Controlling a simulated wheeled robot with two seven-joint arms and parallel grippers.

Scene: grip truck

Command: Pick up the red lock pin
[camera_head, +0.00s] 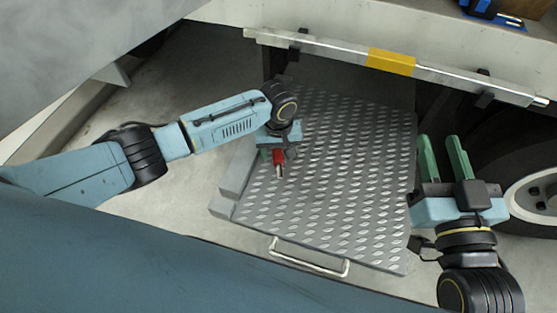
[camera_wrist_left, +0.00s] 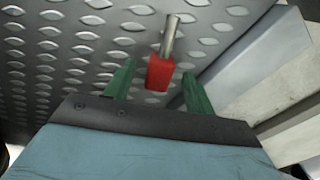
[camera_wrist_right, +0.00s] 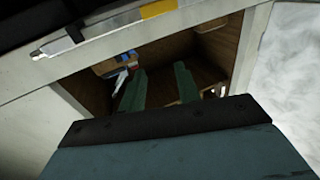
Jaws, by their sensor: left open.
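The red lock pin (camera_head: 279,158) has a red block-shaped head and a short metal shaft. It lies on the grey tread-plate platform (camera_head: 340,190), near that platform's left edge. In the left wrist view the lock pin (camera_wrist_left: 160,72) shows between the green fingertips, with its shaft pointing away. My left gripper (camera_head: 274,155) is open over the pin, with a finger on either side; I cannot tell whether they touch it. The left gripper also shows in its own wrist view (camera_wrist_left: 157,88). My right gripper (camera_head: 441,157) is open and empty, right of the platform.
A metal rail (camera_head: 330,55) with a yellow band (camera_head: 391,62) runs across the truck side above the platform. A white handle (camera_head: 308,258) is on the platform's front edge. A wheel (camera_head: 535,195) stands at the right, close to my right gripper. The platform's middle is clear.

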